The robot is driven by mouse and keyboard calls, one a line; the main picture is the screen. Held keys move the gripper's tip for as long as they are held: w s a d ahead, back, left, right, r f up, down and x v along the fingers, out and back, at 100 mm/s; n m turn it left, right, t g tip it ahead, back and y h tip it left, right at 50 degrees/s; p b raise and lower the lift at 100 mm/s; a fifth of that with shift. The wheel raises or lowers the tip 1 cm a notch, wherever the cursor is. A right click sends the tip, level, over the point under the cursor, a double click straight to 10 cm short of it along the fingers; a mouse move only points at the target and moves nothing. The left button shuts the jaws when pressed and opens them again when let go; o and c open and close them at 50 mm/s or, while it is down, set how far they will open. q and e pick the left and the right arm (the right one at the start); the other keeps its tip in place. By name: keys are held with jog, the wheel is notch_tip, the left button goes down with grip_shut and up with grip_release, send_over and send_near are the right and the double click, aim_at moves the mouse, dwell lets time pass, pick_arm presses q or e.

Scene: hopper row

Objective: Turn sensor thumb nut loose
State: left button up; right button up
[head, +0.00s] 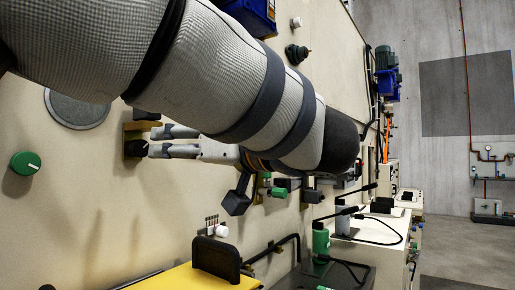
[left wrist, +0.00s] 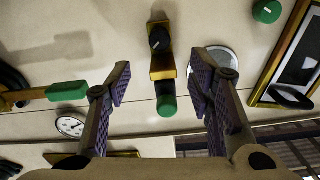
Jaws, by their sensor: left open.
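A black thumb nut (head: 136,148) sits on a brass-coloured bracket (head: 133,128) on the beige wall panel. In the left wrist view the black nut (left wrist: 159,39) is at the upper end of the bracket (left wrist: 162,66). A green cylindrical part (left wrist: 167,105) sits below it, between my fingers in that picture. My left gripper (head: 152,141) is open, its fingers pointing left in the head view with the tips close to the nut. In the left wrist view the open fingers (left wrist: 160,68) stand either side of the bracket, with gaps. Contact with the nut is not visible. My right gripper is out of view.
A green knob (head: 25,163) and a grey disc (head: 77,110) are on the panel to the left. A yellow surface with a black handle (head: 215,258) lies below. The panel below the gripper is fairly bare.

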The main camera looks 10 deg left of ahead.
aim_at(142, 147)
pick_arm(q)
jog(key=shift+m, duration=0.3)
jog(key=x, duration=1.2)
jog(key=shift+w+a, duration=0.1)
jog(key=shift+r, duration=0.1)
grip_shut()
